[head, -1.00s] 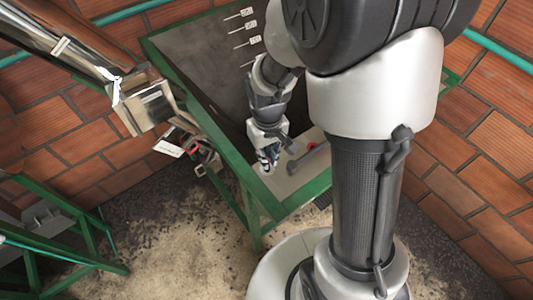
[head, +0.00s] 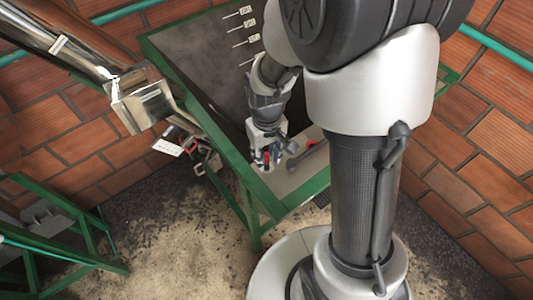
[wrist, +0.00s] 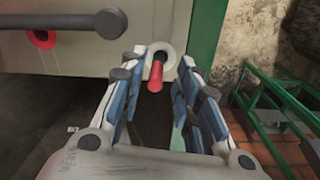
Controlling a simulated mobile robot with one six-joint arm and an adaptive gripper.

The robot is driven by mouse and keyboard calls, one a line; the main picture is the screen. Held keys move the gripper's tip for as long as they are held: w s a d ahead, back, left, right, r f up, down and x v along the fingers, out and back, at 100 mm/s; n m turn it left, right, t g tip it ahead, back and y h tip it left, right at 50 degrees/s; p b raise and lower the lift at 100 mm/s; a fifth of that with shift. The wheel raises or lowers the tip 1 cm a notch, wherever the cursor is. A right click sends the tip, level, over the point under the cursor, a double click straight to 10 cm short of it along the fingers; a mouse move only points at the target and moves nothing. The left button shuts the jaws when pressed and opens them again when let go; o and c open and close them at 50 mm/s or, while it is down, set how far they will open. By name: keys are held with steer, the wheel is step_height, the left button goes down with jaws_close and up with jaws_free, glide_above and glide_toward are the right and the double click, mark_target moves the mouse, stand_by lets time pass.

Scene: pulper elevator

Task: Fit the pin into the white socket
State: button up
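The red pin (wrist: 155,78) shows in the wrist view with its far end at the white socket (wrist: 169,57), a pale ring on the grey panel. Its near end sticks out toward the camera. How deep it sits in the ring I cannot tell. My gripper (wrist: 163,64) is open, one finger on each side of the pin, with a clear gap on the right. The socket is hidden there.
A green frame post (wrist: 205,35) stands right of the socket.

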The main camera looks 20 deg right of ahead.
mark_target(267, 160)
step_height(267, 160, up, 12)
steer(key=p, duration=0.2)
steer(key=s+r+m+t, duration=0.1)
steer(key=s+r+t, duration=0.3)
steer(key=s+r, duration=0.7)
steer(key=s, duration=0.4)
steer(key=shift+r+m, duration=0.15)
steer(key=shift+m, duration=0.25)
step_height(267, 160, down, 15)
steer(key=b, duration=1.5)
